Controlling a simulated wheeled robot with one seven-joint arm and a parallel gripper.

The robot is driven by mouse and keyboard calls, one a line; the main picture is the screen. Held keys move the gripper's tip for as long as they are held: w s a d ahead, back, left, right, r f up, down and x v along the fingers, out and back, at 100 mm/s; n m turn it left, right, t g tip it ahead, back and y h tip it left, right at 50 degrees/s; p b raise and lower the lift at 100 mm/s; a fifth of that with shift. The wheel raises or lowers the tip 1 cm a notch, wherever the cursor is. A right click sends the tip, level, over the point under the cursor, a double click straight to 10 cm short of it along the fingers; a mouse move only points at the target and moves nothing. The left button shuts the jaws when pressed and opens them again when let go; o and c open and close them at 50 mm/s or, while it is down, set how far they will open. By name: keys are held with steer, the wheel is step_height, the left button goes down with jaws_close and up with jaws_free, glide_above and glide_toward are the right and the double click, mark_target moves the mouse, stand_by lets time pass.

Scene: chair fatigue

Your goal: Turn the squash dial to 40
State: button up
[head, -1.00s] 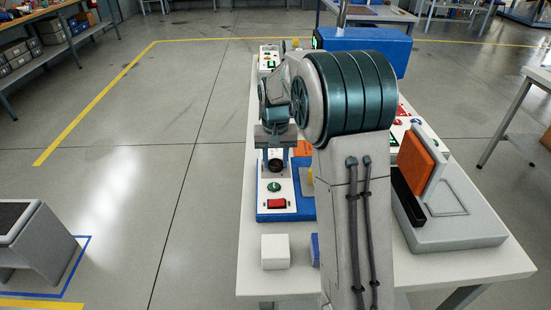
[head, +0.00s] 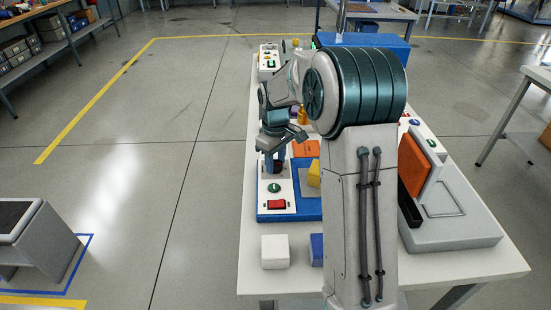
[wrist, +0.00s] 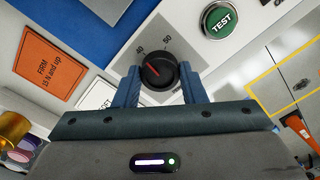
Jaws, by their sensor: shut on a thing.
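The squash dial (wrist: 158,70) is a black round knob with a red pointer line, on a white panel with a grey scale. In the wrist view its pointer slants to the upper left, close to the direction of the printed 40; the 50 is further right. My gripper (wrist: 160,84) is shut on the dial, with one blue finger on each side of it. In the head view my gripper (head: 274,164) reaches down at the panel (head: 291,189), and the dial is mostly hidden behind the fingers.
A green TEST button (wrist: 221,20) and a red switch (head: 277,204) share the panel. An orange "FIRM" card (wrist: 50,62) lies beside it. My arm hides the table's middle.

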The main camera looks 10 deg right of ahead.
steer(key=shift+n, duration=0.6)
steer(key=shift+w, duration=0.1)
steer(key=o, duration=1)
